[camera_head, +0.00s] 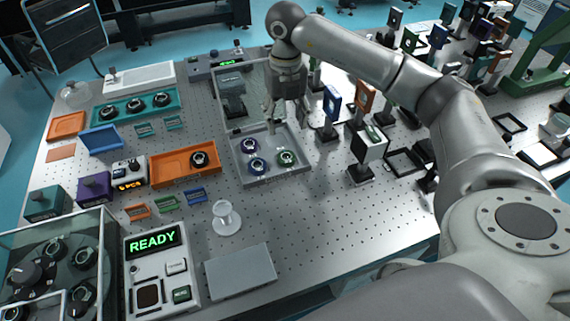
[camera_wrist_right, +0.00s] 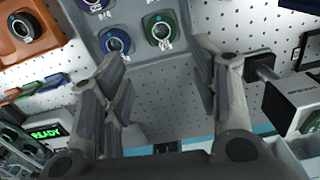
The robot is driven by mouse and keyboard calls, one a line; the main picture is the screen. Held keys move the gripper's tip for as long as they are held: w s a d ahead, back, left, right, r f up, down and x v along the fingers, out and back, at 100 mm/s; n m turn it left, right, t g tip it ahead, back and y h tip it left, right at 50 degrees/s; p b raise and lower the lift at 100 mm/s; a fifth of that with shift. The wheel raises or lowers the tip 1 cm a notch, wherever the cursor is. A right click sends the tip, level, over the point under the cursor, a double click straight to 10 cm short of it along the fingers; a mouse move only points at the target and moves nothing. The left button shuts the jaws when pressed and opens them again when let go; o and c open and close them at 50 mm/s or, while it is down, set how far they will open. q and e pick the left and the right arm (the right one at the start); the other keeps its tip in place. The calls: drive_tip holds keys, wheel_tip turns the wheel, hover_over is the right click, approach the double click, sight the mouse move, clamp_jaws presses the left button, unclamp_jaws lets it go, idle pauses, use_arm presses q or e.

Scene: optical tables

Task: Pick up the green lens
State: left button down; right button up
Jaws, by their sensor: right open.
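The green lens (camera_head: 287,157) sits in the right part of a grey tray (camera_head: 276,179), with a blue lens (camera_head: 257,165) and a purple-blue lens (camera_head: 250,145) beside it. In the right wrist view the green lens (camera_wrist_right: 161,31) shows near the top, between and beyond the spread fingertips, with the blue lens (camera_wrist_right: 115,42) to its left. My right gripper (camera_head: 286,118) points down over the back part of the tray, above and behind the green lens. It is open and empty, with nothing between its fingers (camera_wrist_right: 160,62). My left gripper is not in view.
A clear upright panel (camera_head: 243,95) stands behind the tray. An orange tray (camera_head: 185,165) with a lens lies to the left. A white-faced block on a post (camera_head: 369,146) and other mounted optics crowd the right.

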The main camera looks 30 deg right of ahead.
wheel_tip(320, 180, down, 2)
drive_tip(key=b, duration=0.1)
hover_over(286, 156)
wheel_tip(286, 156, down, 5)
drive_tip(key=shift+a+r+p, duration=0.1)
drive_tip(key=shift+r+p, duration=0.1)
drive_tip(key=shift+p, duration=0.25)
wheel_tip(286, 156, down, 6)
drive_tip(key=shift+r+p, duration=0.2)
drive_tip(key=shift+p, duration=0.7)
drive_tip(key=shift+f, duration=0.3)
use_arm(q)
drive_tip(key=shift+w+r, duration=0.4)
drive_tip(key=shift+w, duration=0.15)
use_arm(e)
drive_tip(key=c, duration=0.8)
